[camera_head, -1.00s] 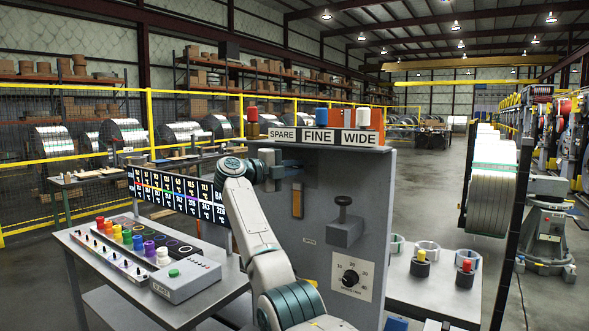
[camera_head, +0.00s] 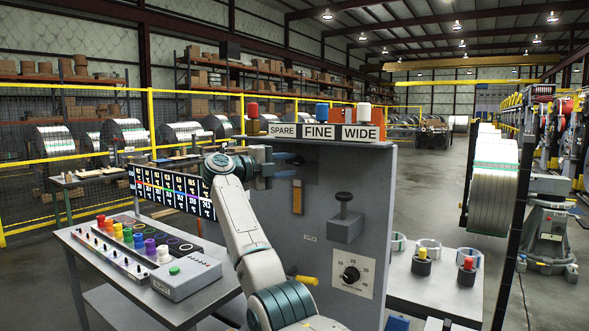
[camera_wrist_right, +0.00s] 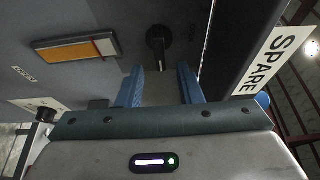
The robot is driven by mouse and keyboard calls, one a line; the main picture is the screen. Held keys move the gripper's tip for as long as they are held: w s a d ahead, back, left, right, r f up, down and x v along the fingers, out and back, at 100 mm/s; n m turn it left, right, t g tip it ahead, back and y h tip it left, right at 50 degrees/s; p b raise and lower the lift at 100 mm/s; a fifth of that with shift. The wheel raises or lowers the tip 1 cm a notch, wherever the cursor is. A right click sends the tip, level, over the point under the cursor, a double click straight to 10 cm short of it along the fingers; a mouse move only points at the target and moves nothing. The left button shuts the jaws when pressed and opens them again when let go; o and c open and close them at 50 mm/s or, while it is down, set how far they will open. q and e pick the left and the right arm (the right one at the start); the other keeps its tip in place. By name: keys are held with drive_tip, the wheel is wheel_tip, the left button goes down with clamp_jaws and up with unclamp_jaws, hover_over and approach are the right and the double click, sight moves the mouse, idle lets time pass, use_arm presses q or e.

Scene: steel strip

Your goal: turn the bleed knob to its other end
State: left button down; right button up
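A black knob (camera_wrist_right: 158,42) with a pale line along its bar sits on the grey panel in the right wrist view. It lies beyond the gap between my right gripper's fingers, apparently apart from them. No readable label confirms that it is the bleed knob. My right gripper (camera_wrist_right: 160,82) is open, its two blue fingers apart with nothing between them. In the head view the right gripper (camera_head: 290,165) is at the upper left of the grey cabinet (camera_head: 375,215), and this knob cannot be made out there. My left gripper is out of view.
An orange-and-white indicator (camera_wrist_right: 76,48) and a SPARE sign (camera_wrist_right: 270,62) flank the knob. Lower on the cabinet are a black plunger (camera_head: 344,215), a scaled dial (camera_head: 350,274) and a yellow lever (camera_head: 304,280). A control bench (camera_head: 95,270) stands left.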

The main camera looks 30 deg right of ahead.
drive_tip(key=a+b, duration=0.2)
drive_tip(key=a, duration=0.6)
